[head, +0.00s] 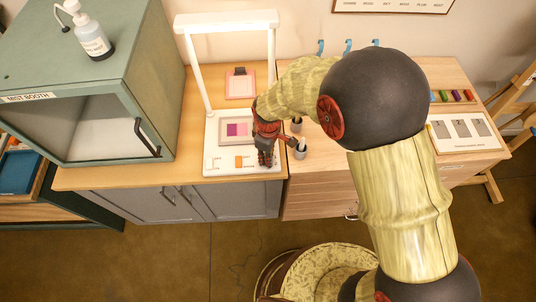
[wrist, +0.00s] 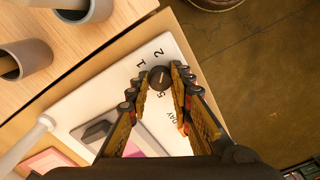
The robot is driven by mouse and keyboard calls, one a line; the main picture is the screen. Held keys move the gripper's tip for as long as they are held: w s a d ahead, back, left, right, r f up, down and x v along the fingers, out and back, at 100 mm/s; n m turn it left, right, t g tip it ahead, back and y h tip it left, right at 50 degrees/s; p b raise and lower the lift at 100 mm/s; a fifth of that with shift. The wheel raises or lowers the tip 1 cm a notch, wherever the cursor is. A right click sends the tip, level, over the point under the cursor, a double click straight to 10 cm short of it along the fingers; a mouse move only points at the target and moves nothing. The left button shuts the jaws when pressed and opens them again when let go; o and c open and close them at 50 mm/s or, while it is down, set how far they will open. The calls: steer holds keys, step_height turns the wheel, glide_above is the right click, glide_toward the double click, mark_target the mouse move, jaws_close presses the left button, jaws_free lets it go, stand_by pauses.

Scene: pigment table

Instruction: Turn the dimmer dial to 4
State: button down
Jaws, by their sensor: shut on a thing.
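The dimmer dial (wrist: 159,78) is a small dark round knob on the white base of a lamp stand (wrist: 178,48). The printed marks 1, 2 and 5 show around it, with DAY a little way off; other marks are hidden by my fingers. My gripper (wrist: 160,84) has one finger on each side of the dial and is shut on it. I cannot tell for sure which number the dial points to. In the head view my gripper (head: 265,157) is at the right front of the white base (head: 213,169) and hides the dial.
Two grey cups stand close to the right of my gripper, the nearer one (head: 300,150) very near it. The lamp's white frame (head: 271,60) rises behind. A green mist booth (head: 150,60) stands at left. A colour sample (head: 238,129) lies on the base.

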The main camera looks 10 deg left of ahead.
steer(key=m, duration=0.5)
steer(key=shift+m+p, duration=0.3)
steer(key=shift+p, duration=0.1)
steer(key=m, duration=0.5)
steer(key=shift+m+p, duration=0.3)
steer(key=m, duration=1)
steer(key=shift+p, duration=0.4)
steer(key=c, duration=1.6)
jaws_free()
